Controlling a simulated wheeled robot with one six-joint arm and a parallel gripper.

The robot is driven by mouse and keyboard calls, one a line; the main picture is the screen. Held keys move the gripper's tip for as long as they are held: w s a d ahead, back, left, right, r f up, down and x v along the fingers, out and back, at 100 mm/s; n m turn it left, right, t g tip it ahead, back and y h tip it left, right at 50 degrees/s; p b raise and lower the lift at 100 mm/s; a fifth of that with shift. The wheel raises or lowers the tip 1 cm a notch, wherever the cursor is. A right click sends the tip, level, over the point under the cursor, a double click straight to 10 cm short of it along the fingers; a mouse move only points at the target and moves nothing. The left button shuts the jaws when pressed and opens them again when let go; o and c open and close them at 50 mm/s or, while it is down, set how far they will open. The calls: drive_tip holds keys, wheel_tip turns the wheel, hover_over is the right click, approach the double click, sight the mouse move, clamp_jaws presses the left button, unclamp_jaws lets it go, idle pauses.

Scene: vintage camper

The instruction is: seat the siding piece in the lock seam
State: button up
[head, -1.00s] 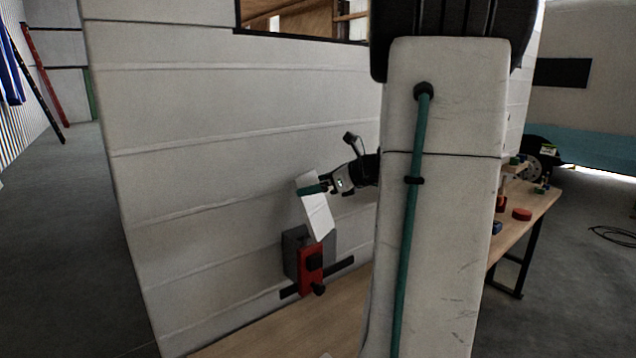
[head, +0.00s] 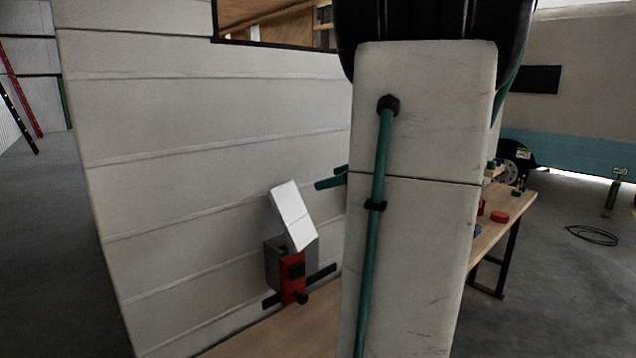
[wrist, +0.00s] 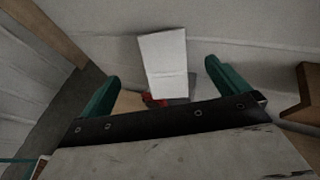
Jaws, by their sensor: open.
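The siding piece, a small white folded plate (head: 292,213), stands tilted to the left at the top of a grey block (head: 273,262) with a red clamp (head: 293,279) on its front. The wrist view shows the plate (wrist: 164,64) too, beyond and between my fingers. My gripper (head: 329,177) is open, its teal fingers to the right of the plate and apart from it in the head view. My arm hides the rest of the gripper there. The lock seam cannot be made out; the plate's lower edge meets the block, but how deep it sits cannot be told.
The white ribbed camper wall (head: 200,200) rises behind the block. The wooden bench (head: 270,335) runs right behind my arm, with a red round item (head: 499,217) and other small things on its far part.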

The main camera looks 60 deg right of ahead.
drive_tip(key=w+a+f+n+g+y, duration=0.15)
drive_tip(key=a+n+g, duration=0.25)
drive_tip(key=a+n, duration=0.55)
drive_tip(key=w+a+f+n+g+y, duration=0.15)
drive_tip(key=a+n+g, duration=0.25)
drive_tip(key=a, duration=1.1)
drive_tip(key=s+a+f+n+g+h, duration=0.2)
drive_tip(key=s+a+n, duration=0.4)
drive_tip(key=n, duration=0.4)
drive_tip(key=s+a+f+n+g+h, duration=0.2)
drive_tip(key=s+a+f+n, duration=0.3)
drive_tip(key=n, duration=0.5)
drive_tip(key=shift+s+a+h, duration=0.75)
drive_tip(key=shift+s+h, duration=0.05)
drive_tip(key=shift+h, duration=0.1)
